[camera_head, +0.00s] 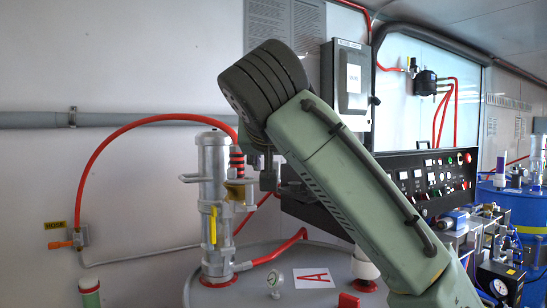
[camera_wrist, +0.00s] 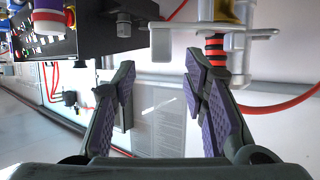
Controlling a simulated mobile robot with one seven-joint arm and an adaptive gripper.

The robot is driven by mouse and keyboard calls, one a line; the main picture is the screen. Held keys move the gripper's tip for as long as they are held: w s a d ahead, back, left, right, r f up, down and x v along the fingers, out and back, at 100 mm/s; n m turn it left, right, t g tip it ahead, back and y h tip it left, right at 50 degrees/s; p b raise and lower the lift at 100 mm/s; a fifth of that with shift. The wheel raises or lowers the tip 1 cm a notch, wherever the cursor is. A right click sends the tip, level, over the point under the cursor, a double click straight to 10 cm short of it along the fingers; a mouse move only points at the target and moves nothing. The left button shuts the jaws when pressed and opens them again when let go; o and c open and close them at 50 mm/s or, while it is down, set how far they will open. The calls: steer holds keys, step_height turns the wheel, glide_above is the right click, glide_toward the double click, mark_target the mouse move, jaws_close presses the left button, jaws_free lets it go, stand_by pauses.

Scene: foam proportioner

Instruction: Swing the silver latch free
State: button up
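The upright silver cylinder (camera_head: 214,205) stands on a drum in the head view, with a yellow handle (camera_head: 213,226) on its front. Silver bracket-like fittings project from its upper part, and they show at the top of the wrist view as a silver bracket (camera_wrist: 238,42). I cannot tell for certain which fitting is the latch. My gripper (camera_wrist: 160,72) is open and empty, its purple-padded fingers spread apart. The bracket appears beyond the fingertips, with no contact visible. In the head view my arm hides most of the gripper, near the cylinder's right side.
A red hose (camera_head: 110,140) arcs from the wall to the cylinder top. A black control panel (camera_head: 436,180) and a grey wall box (camera_head: 345,85) are behind my arm. A pressure gauge (camera_head: 273,280) and a sign (camera_head: 313,278) sit on the drum top.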

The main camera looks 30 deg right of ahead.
mark_target(274, 162)
steer(key=shift+p+x, duration=0.7)
steer(key=shift+x, duration=2.1)
steer(key=shift+c, duration=0.4)
jaws_close()
